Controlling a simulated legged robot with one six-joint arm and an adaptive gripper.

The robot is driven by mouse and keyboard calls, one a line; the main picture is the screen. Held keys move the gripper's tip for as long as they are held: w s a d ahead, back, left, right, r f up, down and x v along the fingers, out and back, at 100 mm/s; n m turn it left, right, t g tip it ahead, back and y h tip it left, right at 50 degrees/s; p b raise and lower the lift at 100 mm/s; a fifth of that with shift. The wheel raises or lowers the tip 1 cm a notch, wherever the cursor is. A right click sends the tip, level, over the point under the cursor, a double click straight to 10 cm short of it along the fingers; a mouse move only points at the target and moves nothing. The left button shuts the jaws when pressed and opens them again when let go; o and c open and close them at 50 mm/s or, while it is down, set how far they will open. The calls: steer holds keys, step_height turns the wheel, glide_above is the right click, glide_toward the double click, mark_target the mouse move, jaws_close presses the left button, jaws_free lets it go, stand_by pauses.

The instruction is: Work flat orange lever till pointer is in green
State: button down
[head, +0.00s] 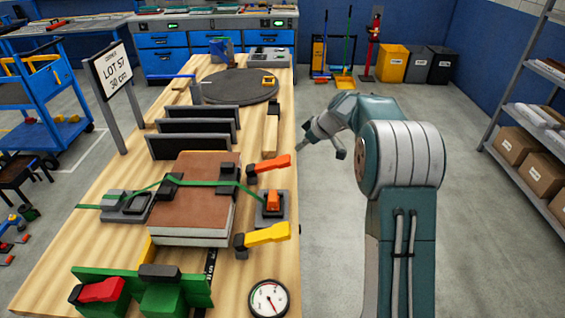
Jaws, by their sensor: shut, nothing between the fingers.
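A flat orange lever (270,163) sticks out to the right from a dark mount at the right side of a brown-topped panel stack (200,190). A round white gauge (268,298) lies at the front right of the bench; its thin red pointer slants toward the lower right.
A yellow lever (267,235) and a buckle with an orange tab (272,202) sit close to the orange lever. A green strap (165,184) crosses the stack. A red-handled clamp (100,290) is at front left. Black upright plates (195,125) stand behind.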

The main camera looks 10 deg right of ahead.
mark_target(289, 165)
steer(key=shift+x, duration=3.5)
steer(key=shift+f, duration=1.95)
steer(key=shift+s+d, duration=0.1)
steer(key=shift+s+d+r, duration=0.25)
steer(key=shift+s+d, duration=0.25)
steer(key=shift+s+d+r, duration=0.3)
steer(key=shift+s+d, duration=0.15)
steer(key=shift+d, duration=0.1)
steer(key=v, duration=1.2)
